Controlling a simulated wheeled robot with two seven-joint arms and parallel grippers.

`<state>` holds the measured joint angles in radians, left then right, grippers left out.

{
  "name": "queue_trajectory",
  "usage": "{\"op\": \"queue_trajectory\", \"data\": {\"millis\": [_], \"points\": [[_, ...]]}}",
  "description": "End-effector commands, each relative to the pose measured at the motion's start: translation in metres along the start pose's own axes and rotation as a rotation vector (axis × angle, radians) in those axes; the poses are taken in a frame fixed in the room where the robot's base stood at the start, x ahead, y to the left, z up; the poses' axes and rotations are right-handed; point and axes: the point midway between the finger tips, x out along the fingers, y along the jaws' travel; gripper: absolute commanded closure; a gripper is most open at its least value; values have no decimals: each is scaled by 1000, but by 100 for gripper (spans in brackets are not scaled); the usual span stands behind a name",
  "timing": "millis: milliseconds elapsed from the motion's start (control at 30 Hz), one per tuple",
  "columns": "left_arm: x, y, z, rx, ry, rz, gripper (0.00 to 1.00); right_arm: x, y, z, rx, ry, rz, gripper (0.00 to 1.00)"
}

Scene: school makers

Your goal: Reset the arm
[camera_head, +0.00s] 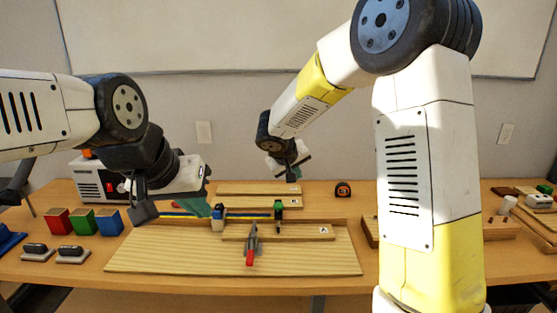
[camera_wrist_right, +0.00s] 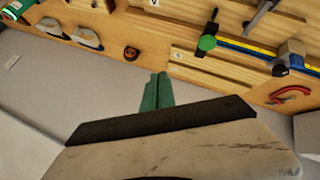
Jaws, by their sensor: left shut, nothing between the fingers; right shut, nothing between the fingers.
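My left gripper (camera_head: 200,207) hangs over the left part of the workbench, behind the front wooden board, with its green fingers shut and empty. Its arm comes in from the left. My right gripper (camera_head: 293,174) is held up above the back of the bench, near the middle. Its arm comes down from the upper right. In the right wrist view its green fingers (camera_wrist_right: 157,92) are together with nothing between them, and the bench shows beyond them.
The workbench (camera_head: 75,268) carries a wooden board (camera_head: 150,262) with a red-handled clamp (camera_head: 250,248). Red (camera_head: 58,221), green (camera_head: 82,219) and blue (camera_head: 109,222) bins stand left. A tape measure (camera_head: 343,189) lies behind. My right arm hides part of the bench's right side.

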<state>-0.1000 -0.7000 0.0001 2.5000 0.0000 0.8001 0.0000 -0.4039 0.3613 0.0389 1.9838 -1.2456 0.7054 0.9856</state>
Motion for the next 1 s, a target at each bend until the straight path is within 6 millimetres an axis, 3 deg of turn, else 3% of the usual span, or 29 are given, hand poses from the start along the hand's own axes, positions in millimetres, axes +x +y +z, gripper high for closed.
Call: {"op": "queue_trajectory", "data": {"millis": [33, 100, 200, 333, 500, 633, 800, 1000], "points": [[0, 0, 0, 0, 0, 0, 100, -19, 24, 14, 42, -21, -4, 100], [0, 0, 0, 0, 0, 0, 100, -42, 49, 38, 88, -61, -25, 100], [0, 0, 0, 0, 0, 0, 100, -76, 74, 75, 152, -108, -68, 100], [0, 0, 0, 0, 0, 0, 100, -118, 92, 122, 234, -145, -144, 100], [0, 0, 0, 0, 0, 0, 100, -171, 93, 177, 332, -146, -271, 100], [0, 0, 0, 0, 0, 0, 100, -203, 82, 207, 391, -112, -366, 100], [0, 0, 0, 0, 0, 0, 100, -229, 67, 226, 431, -61, -450, 100], [0, 0, 0, 0, 0, 0, 100, -236, 62, 231, 441, -43, -478, 100]]}}
